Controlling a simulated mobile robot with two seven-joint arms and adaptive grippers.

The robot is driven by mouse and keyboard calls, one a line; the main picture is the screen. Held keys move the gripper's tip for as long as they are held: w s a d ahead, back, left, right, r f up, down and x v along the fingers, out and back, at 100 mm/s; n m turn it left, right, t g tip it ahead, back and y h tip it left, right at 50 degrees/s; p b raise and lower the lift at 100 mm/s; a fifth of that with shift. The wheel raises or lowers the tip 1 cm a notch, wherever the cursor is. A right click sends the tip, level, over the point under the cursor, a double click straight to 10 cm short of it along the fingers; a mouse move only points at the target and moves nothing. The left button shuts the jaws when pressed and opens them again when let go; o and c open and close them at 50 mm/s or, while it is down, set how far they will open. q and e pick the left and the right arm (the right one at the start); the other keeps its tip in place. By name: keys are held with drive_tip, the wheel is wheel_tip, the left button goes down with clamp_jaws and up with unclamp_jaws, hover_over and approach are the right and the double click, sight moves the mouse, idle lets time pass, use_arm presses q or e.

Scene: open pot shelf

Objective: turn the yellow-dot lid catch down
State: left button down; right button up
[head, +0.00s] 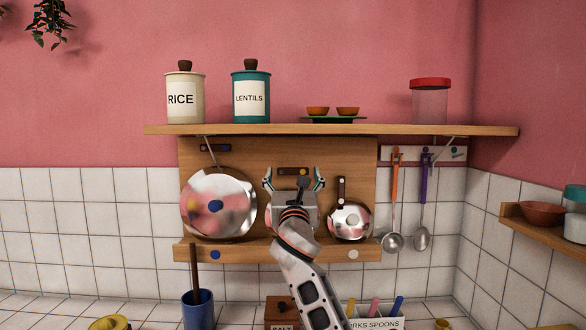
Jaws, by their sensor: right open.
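The middle lid catch (285,171) on the wooden board lies level, a dark bar with what looks like a small yellow dot. My right gripper (293,178) is open in front of the board, its fingers spread to either side just below this catch. I cannot tell how far it is from the catch. My left gripper is not in view.
A large lid with a blue dot (230,207) hangs left under a level catch (222,148). A smaller lid with a white dot (349,221) hangs right, its catch (341,190) upright. A shelf (390,130) juts out above. Ladles (393,242) hang at right.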

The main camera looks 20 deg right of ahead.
sight(293, 169)
drive_tip(key=shift+x, duration=1.9)
drive_tip(key=c, duration=1.6)
